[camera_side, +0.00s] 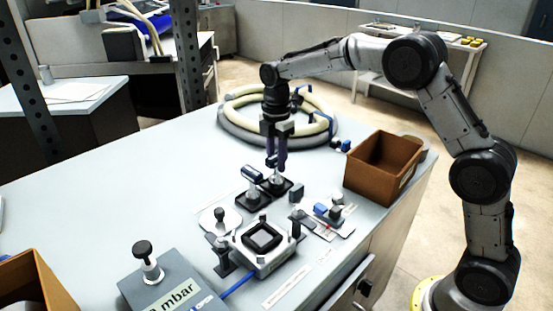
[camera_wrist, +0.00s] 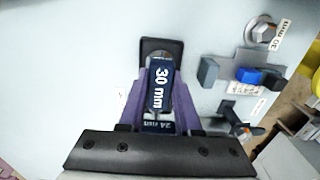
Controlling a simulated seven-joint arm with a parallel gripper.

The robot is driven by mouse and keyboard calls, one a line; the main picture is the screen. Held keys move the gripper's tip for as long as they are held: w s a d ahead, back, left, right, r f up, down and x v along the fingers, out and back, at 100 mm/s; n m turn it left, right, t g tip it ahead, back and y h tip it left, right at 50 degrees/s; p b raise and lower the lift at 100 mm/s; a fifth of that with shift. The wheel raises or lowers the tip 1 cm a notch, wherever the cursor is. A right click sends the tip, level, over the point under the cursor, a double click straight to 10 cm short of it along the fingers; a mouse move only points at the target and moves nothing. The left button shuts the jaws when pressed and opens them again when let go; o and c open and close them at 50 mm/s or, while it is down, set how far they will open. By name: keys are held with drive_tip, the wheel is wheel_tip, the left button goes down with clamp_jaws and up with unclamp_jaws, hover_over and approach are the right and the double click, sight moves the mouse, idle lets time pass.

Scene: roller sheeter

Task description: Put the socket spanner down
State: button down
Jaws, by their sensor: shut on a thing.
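My gripper (camera_side: 277,162) points straight down over the work table. Its purple fingers (camera_wrist: 158,100) are shut on the dark blue handle of the socket spanner (camera_wrist: 160,88), marked 30 mm. The spanner is upright, its silver lower end at a dark square holder (camera_side: 285,187) on the table. The holder also shows in the wrist view (camera_wrist: 150,43), just past the handle. I cannot tell whether the spanner rests in it or hangs just above. A 24 mm label (camera_wrist: 159,126) shows between the fingers, nearer the wrist. A second dark handle (camera_side: 252,173) stands left of my gripper.
A square fixture (camera_side: 265,247) with clamps stands in front of the holders. A small plate with a blue part (camera_side: 321,209) lies to the right. A brown bin (camera_side: 383,166) stands at the right edge, and coiled hoses (camera_side: 235,128) lie behind.

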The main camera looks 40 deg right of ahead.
drive_tip(key=shift+f, duration=0.1)
drive_tip(key=c, duration=0.6)
unclamp_jaws()
wheel_tip(320, 180, up, 12)
drive_tip(key=s+r+m+t, duration=0.1)
drive_tip(key=s+r+m, duration=0.3)
drive_tip(key=s, duration=0.4)
drive_tip(key=s+f+m+t, duration=0.2)
drive_tip(key=s+m, duration=0.5)
drive_tip(key=s, duration=0.5)
drive_tip(key=s+f+m+t, duration=0.2)
drive_tip(key=s+f+m, duration=0.3)
drive_tip(key=s, duration=0.7)
drive_tip(key=shift+s+d+f+m+t, duration=0.3)
drive_tip(key=shift+s+m, duration=0.1)
drive_tip(key=shift+m, duration=0.6)
